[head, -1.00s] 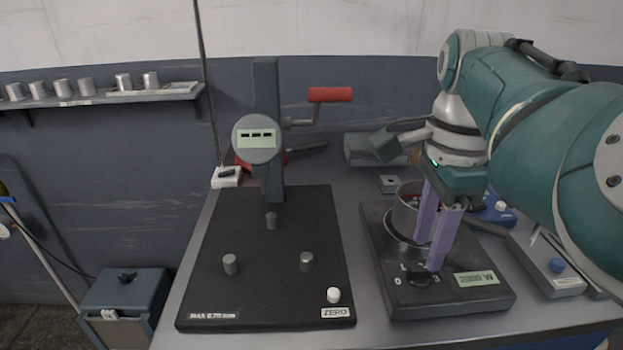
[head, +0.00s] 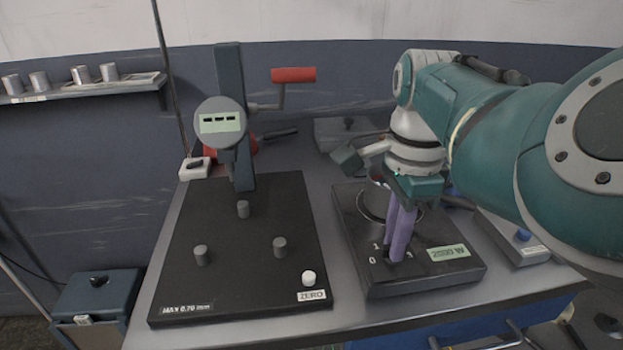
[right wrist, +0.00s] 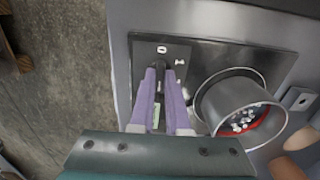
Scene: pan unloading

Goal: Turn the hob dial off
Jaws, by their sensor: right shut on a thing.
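The black hob (head: 440,275) stands on the bench at the right in the head view, with a lit display (head: 448,253) that seems to read 2000 W. My right gripper (head: 397,255) points down over its front, with its lavender fingers close together at the dial between the printed marks. In the right wrist view the fingertips (right wrist: 160,72) are shut on the dark dial (right wrist: 160,64), which is mostly hidden, so its setting cannot be read. A metal pan (right wrist: 232,98) with small white pieces inside stands on the hob. My left gripper is not in view.
A black plate (head: 240,270) with several short pegs and a gauge on a post (head: 220,122) stands left of the hob. A wall shelf (head: 90,90) holds several metal cups.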

